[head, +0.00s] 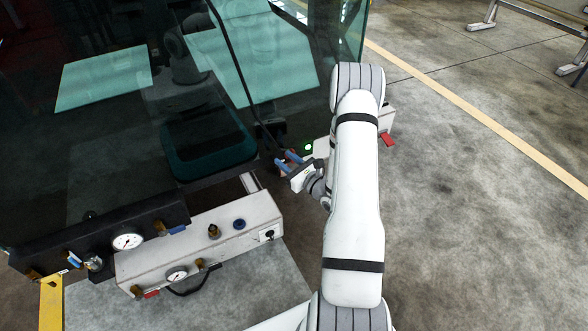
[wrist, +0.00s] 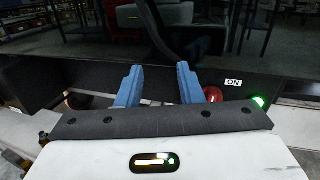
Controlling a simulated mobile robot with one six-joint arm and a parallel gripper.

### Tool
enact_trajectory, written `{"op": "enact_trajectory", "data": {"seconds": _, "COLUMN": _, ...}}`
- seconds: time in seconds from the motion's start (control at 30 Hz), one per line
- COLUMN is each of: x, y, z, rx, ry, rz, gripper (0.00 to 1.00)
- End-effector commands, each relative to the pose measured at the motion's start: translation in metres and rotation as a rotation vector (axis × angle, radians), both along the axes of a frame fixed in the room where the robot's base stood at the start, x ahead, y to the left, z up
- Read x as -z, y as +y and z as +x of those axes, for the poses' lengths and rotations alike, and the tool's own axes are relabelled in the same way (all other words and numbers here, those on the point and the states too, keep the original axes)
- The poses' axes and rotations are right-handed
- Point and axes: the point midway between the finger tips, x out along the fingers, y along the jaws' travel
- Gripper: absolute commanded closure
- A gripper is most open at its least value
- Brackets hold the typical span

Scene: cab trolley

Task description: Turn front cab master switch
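My gripper (head: 289,160) is at the front of the cab, its blue fingers close to the front panel. In the wrist view its two fingers (wrist: 158,75) stand apart with nothing seen held between them. A red rounded part (wrist: 213,94), possibly the master switch, shows just right of the right finger and is partly hidden by it. An ON label (wrist: 233,83) is up and right of it. A lit green lamp (wrist: 258,102) is further right; it also shows in the head view (head: 308,147). The switch itself is not clearly visible in the head view.
The dark glass cab (head: 120,110) stands behind the panel. A white box with gauge and valves (head: 205,240) and a black gauge block (head: 105,240) are at lower left. A red handle (head: 388,140) is right of my arm. Open concrete floor lies to the right.

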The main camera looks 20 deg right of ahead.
Motion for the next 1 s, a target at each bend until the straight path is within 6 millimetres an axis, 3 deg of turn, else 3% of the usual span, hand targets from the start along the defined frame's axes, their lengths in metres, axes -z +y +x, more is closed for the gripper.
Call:
{"op": "enact_trajectory", "data": {"seconds": 0.03, "x": 0.028, "y": -0.016, "z": -0.003, "rx": 0.068, "ry": 0.013, "rz": 0.017, "gripper": 0.66}}
{"op": "enact_trajectory", "data": {"seconds": 0.1, "x": 0.05, "y": -0.034, "z": -0.008, "rx": 0.151, "ry": 0.023, "rz": 0.032, "gripper": 0.66}}
{"op": "enact_trajectory", "data": {"seconds": 0.27, "x": 0.078, "y": -0.058, "z": -0.015, "rx": 0.261, "ry": 0.035, "rz": 0.044, "gripper": 0.66}}
{"op": "enact_trajectory", "data": {"seconds": 0.37, "x": 0.081, "y": -0.062, "z": -0.01, "rx": 0.278, "ry": 0.035, "rz": 0.042, "gripper": 0.66}}
{"op": "enact_trajectory", "data": {"seconds": 0.73, "x": 0.081, "y": -0.06, "z": 0.046, "rx": 0.278, "ry": 0.034, "rz": 0.042, "gripper": 0.66}}
{"op": "enact_trajectory", "data": {"seconds": 1.0, "x": 0.08, "y": -0.059, "z": 0.061, "rx": 0.279, "ry": 0.036, "rz": 0.044, "gripper": 0.66}}
